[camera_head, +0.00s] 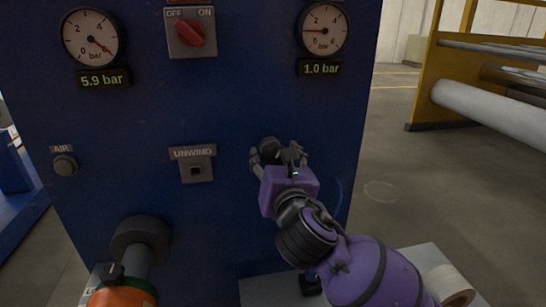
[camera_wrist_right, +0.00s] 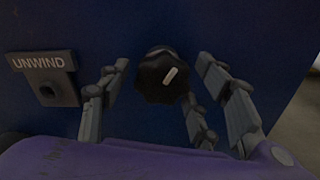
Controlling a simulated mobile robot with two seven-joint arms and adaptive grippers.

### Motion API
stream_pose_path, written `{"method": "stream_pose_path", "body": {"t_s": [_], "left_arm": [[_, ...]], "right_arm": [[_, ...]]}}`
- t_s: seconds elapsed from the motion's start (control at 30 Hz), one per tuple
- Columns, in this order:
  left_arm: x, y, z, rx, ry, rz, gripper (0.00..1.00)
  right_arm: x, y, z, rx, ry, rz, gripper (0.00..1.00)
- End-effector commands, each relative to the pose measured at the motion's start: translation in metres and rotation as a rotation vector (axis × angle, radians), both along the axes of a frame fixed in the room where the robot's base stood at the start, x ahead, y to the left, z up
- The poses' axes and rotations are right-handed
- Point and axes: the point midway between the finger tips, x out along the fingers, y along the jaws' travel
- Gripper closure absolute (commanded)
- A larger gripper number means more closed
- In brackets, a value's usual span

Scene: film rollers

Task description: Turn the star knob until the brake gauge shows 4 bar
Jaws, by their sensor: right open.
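The black star knob (camera_wrist_right: 160,76) with a white mark sits on the blue panel. In the head view the knob (camera_head: 270,147) is partly hidden by my right gripper. My right gripper (camera_head: 279,158) is open at the knob. In the right wrist view its fingers stand on both sides of the knob, with gaps visible. The mark slants up to the right. The right gauge (camera_head: 324,29), above the knob, reads 1.0 bar on its green display (camera_head: 320,69). No name for this gauge is readable. My left gripper is not in view.
The left gauge (camera_head: 91,38) reads 5.9 bar. A red OFF/ON switch (camera_head: 189,33), an UNWIND button (camera_head: 195,171) and an AIR knob (camera_head: 65,166) are on the panel. A dark shaft (camera_head: 140,242) sticks out below. A yellow rack (camera_head: 439,85) with rollers stands right, beyond open floor.

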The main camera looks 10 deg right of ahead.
Motion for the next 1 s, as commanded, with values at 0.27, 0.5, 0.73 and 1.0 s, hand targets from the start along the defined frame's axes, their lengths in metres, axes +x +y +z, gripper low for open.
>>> {"method": "stream_pose_path", "body": {"t_s": [0.27,0.5,0.73,1.0], "left_arm": [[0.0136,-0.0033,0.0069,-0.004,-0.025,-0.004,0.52],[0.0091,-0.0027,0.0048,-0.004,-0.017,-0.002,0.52],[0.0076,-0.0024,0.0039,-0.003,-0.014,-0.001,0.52],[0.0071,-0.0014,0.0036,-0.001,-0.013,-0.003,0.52]], "right_arm": [[0.0058,0.0002,0.0003,0.001,0.0,0.001,0.42],[0.0056,0.0001,0.0001,0.001,0.0,0.001,0.64],[0.0055,0.0003,0.0006,0.001,-0.001,0.001,0.86],[0.0053,0.0005,0.0011,0.051,-0.002,0.003,0.86]]}}
